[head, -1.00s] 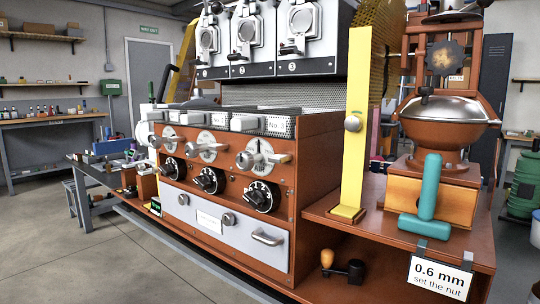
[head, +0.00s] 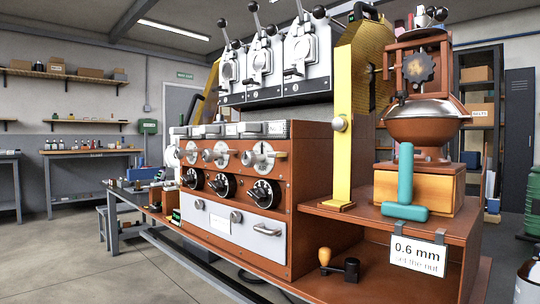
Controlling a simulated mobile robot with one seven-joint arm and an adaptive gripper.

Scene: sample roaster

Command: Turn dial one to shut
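The sample roaster (head: 300,220) is a copper-brown cabinet in the head view. Its front carries a lower row of three black round dials with pale scales: left (head: 192,179), middle (head: 222,186) and right (head: 265,193). Above them is a row of round pale plates with lever handles: left (head: 187,152), middle (head: 215,154) and right (head: 262,158). The number on each dial is too small to read, so I cannot tell from marks which is dial one. The dial settings are also unclear. My gripper is not in view.
A grey drawer (head: 232,221) with a handle sits below the dials. A yellow upright (head: 341,130) stands between. Open floor (head: 90,260) lies at left.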

